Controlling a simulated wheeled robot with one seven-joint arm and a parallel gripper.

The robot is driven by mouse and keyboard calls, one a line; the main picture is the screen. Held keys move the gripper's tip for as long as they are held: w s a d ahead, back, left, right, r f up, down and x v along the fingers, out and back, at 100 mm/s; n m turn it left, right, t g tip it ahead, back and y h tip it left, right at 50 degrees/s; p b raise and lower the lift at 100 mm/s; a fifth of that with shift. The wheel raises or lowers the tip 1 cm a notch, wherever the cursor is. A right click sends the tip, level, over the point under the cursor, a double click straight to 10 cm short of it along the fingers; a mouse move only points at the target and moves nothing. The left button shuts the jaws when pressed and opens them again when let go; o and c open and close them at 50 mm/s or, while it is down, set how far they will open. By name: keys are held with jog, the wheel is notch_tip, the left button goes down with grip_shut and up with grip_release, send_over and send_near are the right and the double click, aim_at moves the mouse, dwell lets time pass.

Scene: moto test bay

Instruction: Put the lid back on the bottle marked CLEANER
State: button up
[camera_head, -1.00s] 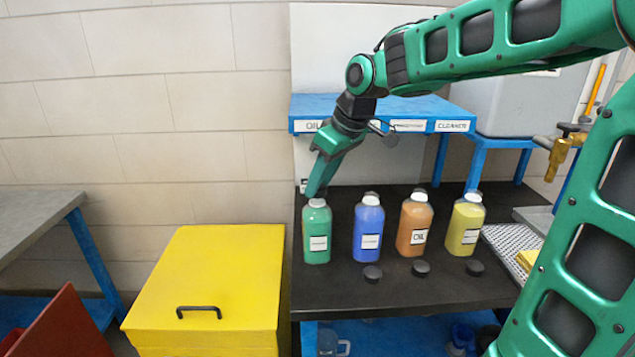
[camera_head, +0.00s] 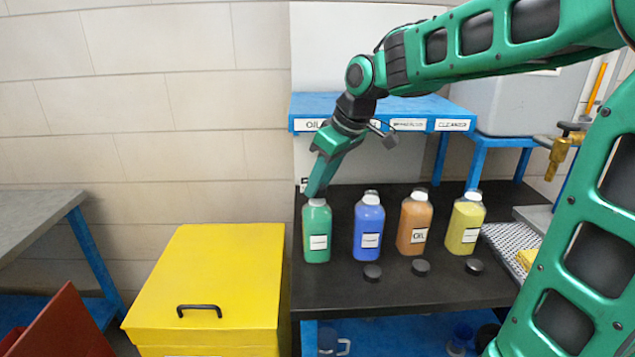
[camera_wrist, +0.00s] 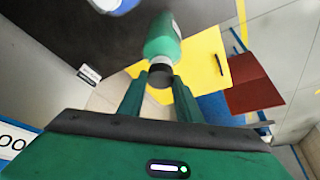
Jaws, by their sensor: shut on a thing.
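My gripper (camera_head: 313,193) points down at the top of the green bottle (camera_head: 318,236), at the left end of the row on the dark bench. In the wrist view its fingers (camera_wrist: 160,84) are shut on a dark round lid (camera_wrist: 160,76). The lid is at the neck of the green bottle (camera_wrist: 162,40); whether it is seated cannot be told. To the right stand a blue bottle (camera_head: 369,228), an orange bottle (camera_head: 414,225) labelled OIL and a yellow bottle (camera_head: 465,226). The other bottle labels are too small to read.
Dark lids lie before the blue (camera_head: 372,272), orange (camera_head: 420,267) and yellow (camera_head: 474,267) bottles. A blue shelf (camera_head: 395,106) behind carries labels, CLEANER (camera_head: 452,125) at its right. A yellow box (camera_head: 208,275) stands left of the bench (camera_head: 440,292). A brass tap (camera_head: 560,155) is at right.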

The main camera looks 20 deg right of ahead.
jog(key=o, duration=1.6)
jog(key=shift+c, duration=0.2)
jog(key=shift+r, duration=0.1)
jog(key=shift+r, duration=3.4)
grip_shut()
jog(key=shift+f, duration=2.7)
